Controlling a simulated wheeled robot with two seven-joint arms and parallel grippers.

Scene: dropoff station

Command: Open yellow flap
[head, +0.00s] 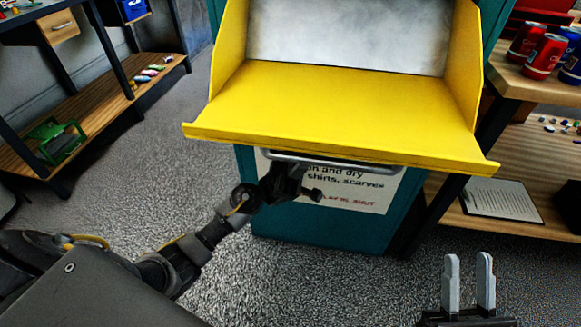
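The yellow flap (335,105) is on a teal dropoff box (330,225) and stands open, tipped out toward me, with its side walls and a pale inner panel (348,38) showing. A metal handle bar (335,161) runs beneath the flap's front edge. My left gripper (291,182) is under that front edge, at the left part of the handle. My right gripper (468,282) is at the bottom right, fingers pointing up, open and empty, away from the flap.
A wooden shelf unit with red cans (545,57) and a printed sheet (502,199) stands close on the right. A shelf with a green crate (55,140) is at the left. A sign (345,187) is on the box front. Grey floor (330,280) is clear in front.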

